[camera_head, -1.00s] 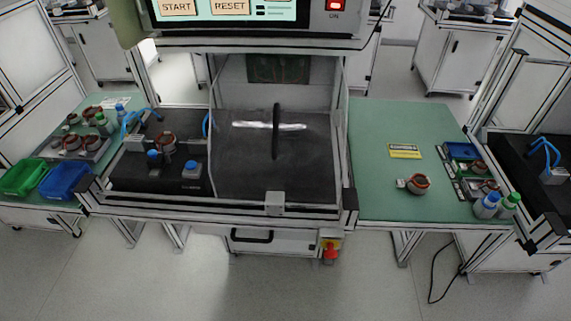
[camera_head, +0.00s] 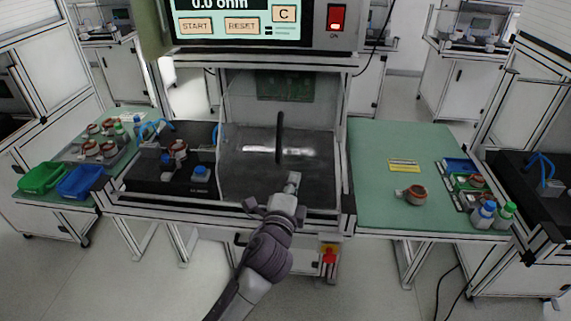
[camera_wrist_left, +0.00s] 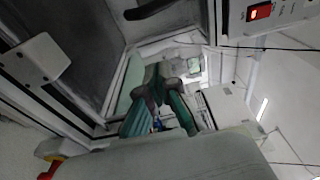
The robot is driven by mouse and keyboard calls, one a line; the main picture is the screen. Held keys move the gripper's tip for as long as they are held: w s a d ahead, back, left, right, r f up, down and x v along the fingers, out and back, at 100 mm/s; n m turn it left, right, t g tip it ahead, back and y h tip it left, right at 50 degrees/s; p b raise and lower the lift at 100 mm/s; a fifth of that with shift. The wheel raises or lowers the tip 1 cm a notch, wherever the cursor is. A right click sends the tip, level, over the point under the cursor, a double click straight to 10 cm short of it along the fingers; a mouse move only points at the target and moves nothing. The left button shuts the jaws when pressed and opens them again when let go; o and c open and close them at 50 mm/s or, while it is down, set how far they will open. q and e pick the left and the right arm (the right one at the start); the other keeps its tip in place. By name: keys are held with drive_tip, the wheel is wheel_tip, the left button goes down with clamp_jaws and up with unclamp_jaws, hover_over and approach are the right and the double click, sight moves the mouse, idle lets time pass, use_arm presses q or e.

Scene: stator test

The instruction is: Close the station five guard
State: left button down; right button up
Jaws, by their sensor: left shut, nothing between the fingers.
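The station guard, a clear panel (camera_head: 245,175) with glare on it, covers the right part of the bench bay. Its upright black bar handle (camera_head: 279,137) is near the middle of the panel; a dark bar like it shows at the top of the wrist view (camera_wrist_left: 150,8). The left part of the bay, with a copper-coloured stator (camera_head: 179,148), lies outside the panel. My left gripper (camera_head: 293,178) is shut and empty, in front of the panel and below the handle, apart from it. My right gripper is not in view.
A console with START and RESET buttons (camera_head: 225,26) hangs above the bay. A red knob (camera_head: 329,262) is below the bench front. Green side tables (camera_head: 385,205) hold parts and bottles; blue and green bins (camera_head: 42,178) stand at left. A grey block (camera_wrist_left: 37,60) shows in the wrist view.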

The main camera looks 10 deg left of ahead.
use_arm(q)
drive_tip(key=w, duration=0.5)
drive_tip(key=w+d, duration=0.1)
drive_tip(key=w, duration=0.1)
drive_tip(key=shift+w+p, duration=0.25)
drive_tip(key=shift+p, duration=0.05)
drive_tip(key=a+p, duration=0.2)
drive_tip(key=a, duration=0.1)
drive_tip(key=shift+s+a, duration=0.1)
drive_tip(key=shift+s, duration=0.25)
drive_tip(key=shift+s+a, duration=0.1)
drive_tip(key=shift+a, duration=0.2)
